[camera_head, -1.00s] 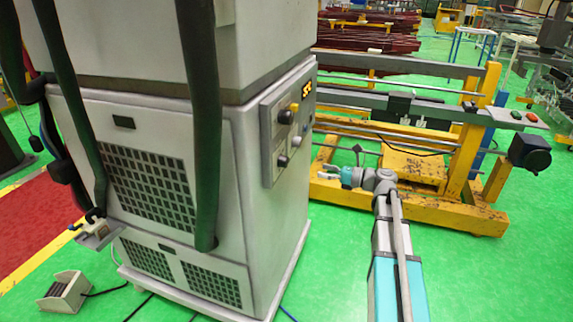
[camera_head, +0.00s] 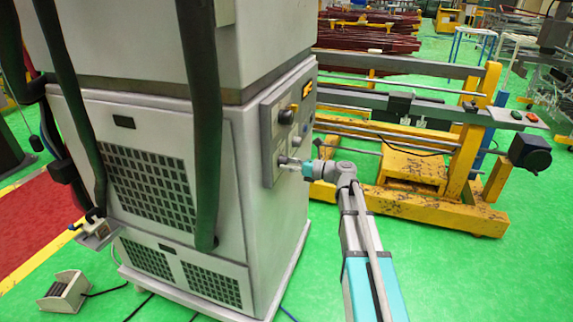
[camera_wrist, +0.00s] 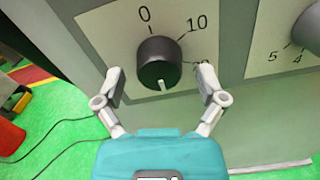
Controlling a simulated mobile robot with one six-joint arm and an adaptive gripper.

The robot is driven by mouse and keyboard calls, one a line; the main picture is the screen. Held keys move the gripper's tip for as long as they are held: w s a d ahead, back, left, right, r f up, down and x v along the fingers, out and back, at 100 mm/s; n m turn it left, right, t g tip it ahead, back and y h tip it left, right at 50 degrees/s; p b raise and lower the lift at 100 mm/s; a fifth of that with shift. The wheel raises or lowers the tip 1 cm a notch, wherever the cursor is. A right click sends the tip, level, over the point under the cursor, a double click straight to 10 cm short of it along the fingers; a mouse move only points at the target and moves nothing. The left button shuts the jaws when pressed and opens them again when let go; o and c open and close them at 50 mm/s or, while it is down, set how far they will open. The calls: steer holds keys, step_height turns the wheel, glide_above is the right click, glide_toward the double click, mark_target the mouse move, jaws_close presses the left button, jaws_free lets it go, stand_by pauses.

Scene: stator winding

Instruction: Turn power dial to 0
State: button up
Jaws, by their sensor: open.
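The power dial (camera_wrist: 158,62) is a dark round knob on a pale plate marked 0, 10 and a partly covered higher number. It shows in the upper middle of the wrist view. Its white pointer line faces down, away from the 0 at the top.
A second knob (camera_wrist: 308,28) with 5 and 4 marked beside it is at the right of the wrist view. The grey cabinet (camera_head: 248,200) fills the left of the head view. A yellow frame machine (camera_head: 470,165) stands behind my arm. Green floor is open at the right.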

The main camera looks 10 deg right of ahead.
steer(key=shift+w+a, duration=0.1)
steer(key=shift+a, duration=0.1)
steer(key=c, duration=1.1)
steer(key=shift+c, duration=0.2)
